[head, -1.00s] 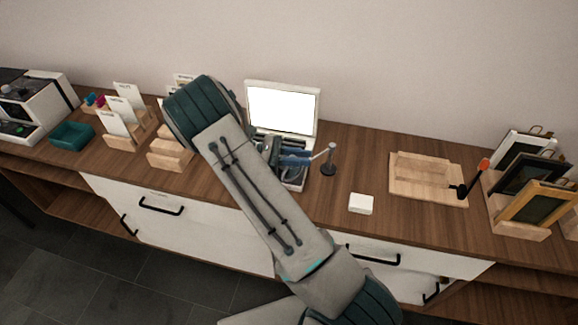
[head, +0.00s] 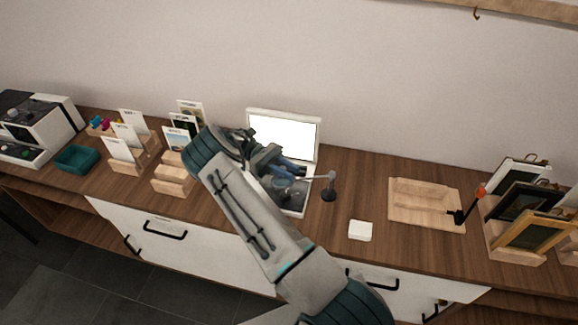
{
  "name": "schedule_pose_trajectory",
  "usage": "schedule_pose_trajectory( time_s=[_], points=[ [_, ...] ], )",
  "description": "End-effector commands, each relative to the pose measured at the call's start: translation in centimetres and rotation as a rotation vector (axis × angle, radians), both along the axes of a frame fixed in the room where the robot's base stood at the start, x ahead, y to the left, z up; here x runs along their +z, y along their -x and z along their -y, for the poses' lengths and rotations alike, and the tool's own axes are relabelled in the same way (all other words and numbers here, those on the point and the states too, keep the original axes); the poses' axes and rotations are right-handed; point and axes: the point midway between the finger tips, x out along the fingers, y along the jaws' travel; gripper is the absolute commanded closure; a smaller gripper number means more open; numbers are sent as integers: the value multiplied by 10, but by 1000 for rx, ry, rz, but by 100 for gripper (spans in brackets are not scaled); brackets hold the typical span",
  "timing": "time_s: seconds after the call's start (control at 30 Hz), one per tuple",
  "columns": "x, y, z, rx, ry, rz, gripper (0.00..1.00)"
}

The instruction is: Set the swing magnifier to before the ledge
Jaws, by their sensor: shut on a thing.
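The swing magnifier stands on the tabletop, with a dark post and round base (head: 329,190) just right of the bright-screened box. Its thin pale arm (head: 318,178) reaches left from the post top over the box. My gripper (head: 294,173) is at the left part of this arm, above the box, and is shut on the swing magnifier. The exact grip and the lens are hard to make out among the dark and blue gripper parts. I cannot tell for sure which part is the ledge.
The open box has a lit white lid (head: 284,134). A small white block (head: 360,230) lies at the front. A wooden tray (head: 425,200) and a frame rack (head: 515,235) stand right. Card holders (head: 172,172), a teal bin (head: 77,158) and a white machine (head: 38,128) stand left.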

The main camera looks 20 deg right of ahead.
Motion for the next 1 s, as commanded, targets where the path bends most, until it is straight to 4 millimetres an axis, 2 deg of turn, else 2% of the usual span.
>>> schedule_pose_trajectory(
  time_s=[0.57, 0.6, 0.67, 1.0],
  points=[
    [0, -2, -1, -22, -3, 1, 100],
    [0, -2, -1, -22, -3, 1, 78],
    [0, -2, -1, -23, -3, 1, 61],
    [2, -1, 4, -29, -1, 2, 60]
  ],
)
